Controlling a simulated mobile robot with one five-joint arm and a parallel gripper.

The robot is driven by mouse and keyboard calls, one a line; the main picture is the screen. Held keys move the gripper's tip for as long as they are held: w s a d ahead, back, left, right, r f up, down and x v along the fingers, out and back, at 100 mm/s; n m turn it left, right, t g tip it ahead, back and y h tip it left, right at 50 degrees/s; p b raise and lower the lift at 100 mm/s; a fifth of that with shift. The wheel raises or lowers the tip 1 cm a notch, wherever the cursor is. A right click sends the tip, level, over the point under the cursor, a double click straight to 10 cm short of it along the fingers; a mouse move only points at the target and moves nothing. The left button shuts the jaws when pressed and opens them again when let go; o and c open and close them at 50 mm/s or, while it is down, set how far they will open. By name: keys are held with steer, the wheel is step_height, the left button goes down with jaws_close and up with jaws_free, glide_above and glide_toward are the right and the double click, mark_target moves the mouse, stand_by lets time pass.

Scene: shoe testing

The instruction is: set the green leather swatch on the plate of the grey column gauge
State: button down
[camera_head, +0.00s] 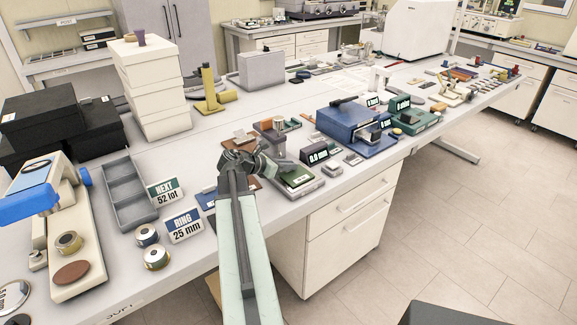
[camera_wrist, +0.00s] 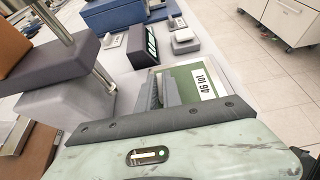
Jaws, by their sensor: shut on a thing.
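The green leather swatch (camera_head: 297,178) with a white lot label lies flat in or over a pale shallow tray. In the wrist view the swatch (camera_wrist: 183,84) shows its label reading 46 lot. My gripper (camera_head: 252,160) is at the left edge of the swatch; in the wrist view its dark jaws (camera_wrist: 164,90) close at that edge, though the grip itself is partly hidden. The grey column gauge, with dark grey blocks (camera_wrist: 60,62) and a metal post, stands to the left of the jaws. Its plate is not clear to me.
A dark 0.0 mm display (camera_head: 316,156) stands close behind the swatch. A blue box (camera_head: 350,122) and a green instrument (camera_head: 408,118) are to its right. A brown block (camera_wrist: 12,45) is at the left of the wrist view. The table's front edge is close.

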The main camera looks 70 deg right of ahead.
steer(key=c, duration=1.4)
jaws_free()
steer(key=shift+c, duration=0.2)
steer(key=p+v, duration=0.3)
steer(key=v, duration=0.4)
steer(key=shift+w+a+r+p, duration=0.1)
steer(key=shift+r+p, duration=0.05)
steer(key=shift+p, duration=0.15)
steer(key=shift+w+a, duration=0.15)
steer(key=shift+a, duration=0.05)
